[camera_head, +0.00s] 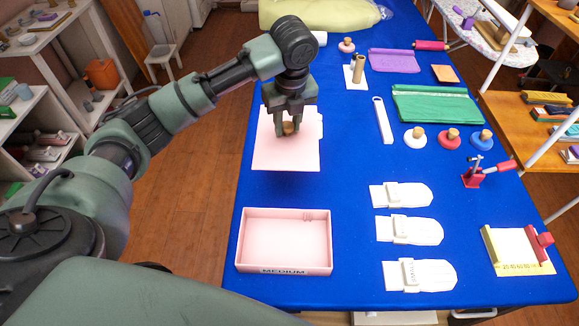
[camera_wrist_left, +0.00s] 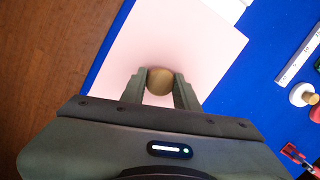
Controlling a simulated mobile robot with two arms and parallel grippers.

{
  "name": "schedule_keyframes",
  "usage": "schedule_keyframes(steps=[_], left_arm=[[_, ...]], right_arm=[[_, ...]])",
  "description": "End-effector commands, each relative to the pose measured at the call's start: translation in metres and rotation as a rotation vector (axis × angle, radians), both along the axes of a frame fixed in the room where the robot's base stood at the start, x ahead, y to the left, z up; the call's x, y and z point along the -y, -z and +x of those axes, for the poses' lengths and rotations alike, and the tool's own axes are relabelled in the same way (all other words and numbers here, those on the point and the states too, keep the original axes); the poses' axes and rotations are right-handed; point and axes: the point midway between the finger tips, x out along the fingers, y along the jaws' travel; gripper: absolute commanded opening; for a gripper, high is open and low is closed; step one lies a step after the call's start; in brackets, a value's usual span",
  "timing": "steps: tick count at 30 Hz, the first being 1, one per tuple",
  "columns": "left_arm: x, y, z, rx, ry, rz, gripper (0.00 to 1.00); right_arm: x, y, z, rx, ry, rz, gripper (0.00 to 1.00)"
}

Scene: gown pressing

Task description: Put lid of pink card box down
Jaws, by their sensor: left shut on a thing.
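The pink lid (camera_head: 275,155) is a flat pink panel with a round wooden knob (camera_head: 288,128). It is over the left part of the blue table, beyond the box. My left gripper (camera_head: 289,130) is shut on the knob, pointing down. In the left wrist view the knob (camera_wrist_left: 160,80) sits between the two fingers, with the lid (camera_wrist_left: 185,45) behind it. Whether the lid touches the table is hard to tell. The open pink card box (camera_head: 285,240), marked MEDIUM, stands at the table's near left and looks empty. My right gripper is not in view.
Several white folded pieces (camera_head: 408,229) lie right of the box. Coloured discs with wooden knobs (camera_head: 450,138), a white strip (camera_head: 382,120) and a green cloth (camera_head: 435,104) lie farther right. Bare blue table (camera_head: 345,185) shows between lid and white pieces. The table's left edge is close to the lid.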

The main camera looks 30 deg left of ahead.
Motion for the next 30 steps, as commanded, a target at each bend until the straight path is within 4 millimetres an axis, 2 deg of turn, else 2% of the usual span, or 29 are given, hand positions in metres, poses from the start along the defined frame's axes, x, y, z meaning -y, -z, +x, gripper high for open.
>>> schedule_keyframes(steps=[6,12,19,25,30], left_arm=[[0.000,0.060,-0.002,-0.007,-0.001,0.001,0.00],[0.000,0.103,-0.001,-0.003,-0.001,0.001,0.00],[0.001,0.125,-0.001,-0.001,-0.001,0.000,0.00],[0.000,0.154,-0.001,-0.003,-0.002,0.000,0.00],[0.000,0.162,0.000,0.002,-0.001,0.000,0.00]], right_arm=[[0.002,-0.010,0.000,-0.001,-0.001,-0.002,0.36],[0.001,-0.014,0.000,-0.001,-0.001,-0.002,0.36],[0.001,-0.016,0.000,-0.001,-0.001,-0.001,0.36],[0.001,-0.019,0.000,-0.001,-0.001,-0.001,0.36],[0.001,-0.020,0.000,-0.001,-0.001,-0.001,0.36]])
